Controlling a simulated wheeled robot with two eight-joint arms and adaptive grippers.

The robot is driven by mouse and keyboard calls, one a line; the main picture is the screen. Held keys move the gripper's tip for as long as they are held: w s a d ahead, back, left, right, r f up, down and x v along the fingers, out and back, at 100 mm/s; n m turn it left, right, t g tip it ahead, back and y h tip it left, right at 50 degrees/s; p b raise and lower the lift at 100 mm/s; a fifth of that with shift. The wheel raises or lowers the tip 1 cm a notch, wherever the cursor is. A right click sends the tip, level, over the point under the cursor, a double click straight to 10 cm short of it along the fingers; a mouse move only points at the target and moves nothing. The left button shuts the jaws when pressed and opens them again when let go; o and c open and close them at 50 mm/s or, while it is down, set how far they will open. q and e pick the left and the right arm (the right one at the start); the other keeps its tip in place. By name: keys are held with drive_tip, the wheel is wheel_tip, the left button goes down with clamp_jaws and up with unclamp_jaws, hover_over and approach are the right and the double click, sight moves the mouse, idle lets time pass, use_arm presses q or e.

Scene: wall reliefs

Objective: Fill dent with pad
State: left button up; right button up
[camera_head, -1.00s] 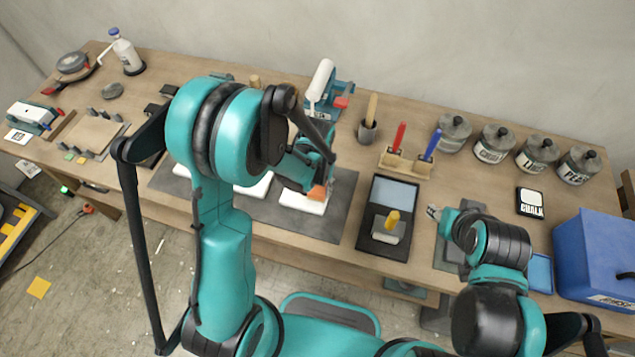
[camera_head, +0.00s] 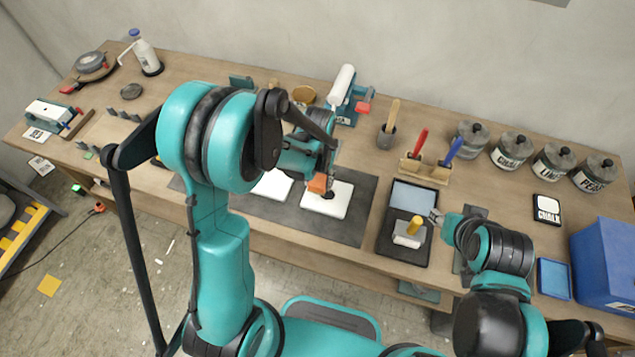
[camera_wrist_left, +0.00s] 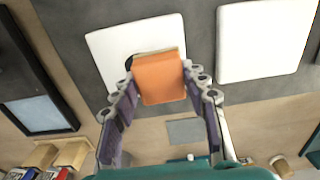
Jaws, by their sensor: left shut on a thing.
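My left gripper (camera_head: 320,181) is shut on an orange pad (camera_wrist_left: 160,79), a block with a thin pale and dark edge on its far side. The pad also shows in the head view (camera_head: 317,184), at the left edge of a white slab (camera_head: 338,203). A dark spot, apparently the dent (camera_head: 329,194), shows on that slab beside the pad. In the left wrist view the pad covers part of this slab (camera_wrist_left: 105,47); whether it touches is unclear. My right gripper (camera_head: 436,216) is by a black tray; its fingers are too small to judge.
A second white slab (camera_head: 273,184) lies left on the dark mat (camera_head: 350,232). The black tray (camera_head: 395,250) holds a yellow-handled tool (camera_head: 410,232). Behind stand a tool cup (camera_head: 387,137), a wooden rack (camera_head: 425,172) and several lidded jars (camera_head: 510,150).

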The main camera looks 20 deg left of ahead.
use_arm(q)
drive_tip(key=r, duration=0.1)
drive_tip(key=r+p, duration=0.1)
drive_tip(key=shift+a+r, duration=0.2)
drive_tip(key=shift+r, duration=0.1)
drive_tip(key=shift+d+r+p, duration=0.1)
drive_tip(key=shift+r+p, duration=0.8)
drive_tip(key=shift+r, duration=0.15)
drive_tip(key=shift+f, duration=0.1)
